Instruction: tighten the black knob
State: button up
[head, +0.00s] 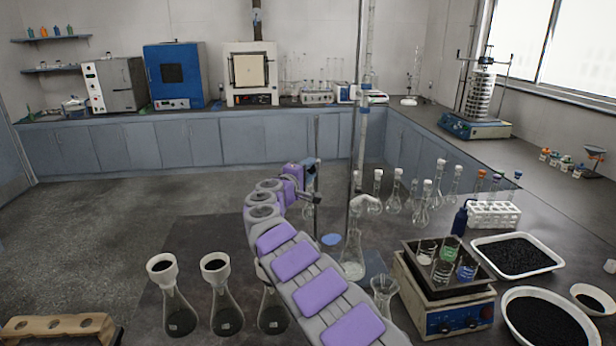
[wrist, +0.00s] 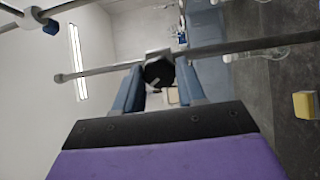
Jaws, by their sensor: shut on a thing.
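The black knob (wrist: 158,72) shows in the wrist view in front of a pale clamp block on a thin grey rod (wrist: 230,50). My gripper (wrist: 158,85) has its two blue fingers on either side of the knob and is shut on it. In the head view my gripper (head: 312,178) is at the far end of my purple and grey arm, beside an upright stand rod (head: 317,225). The knob is too small to make out there. The sieve shaker (head: 479,100) stands on the far right counter, away from my gripper.
Glass flasks (head: 227,310) stand close on the left of my arm. A tall glass column (head: 362,120) rises just right of my gripper. A hotplate (head: 445,300), black-filled trays (head: 517,256) and a white tube rack (head: 493,214) crowd the right bench.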

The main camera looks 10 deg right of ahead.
jog(key=shift+f, duration=0.2)
jog(key=o, duration=1)
jog(key=shift+o, duration=0.2)
jog(key=shift+r, duration=0.1)
jog(key=shift+a, duration=0.1)
jog(key=p+v, duration=0.2)
jog(key=v, duration=1.5)
jog(key=shift+s, duration=0.15)
jog(key=shift+a, duration=0.1)
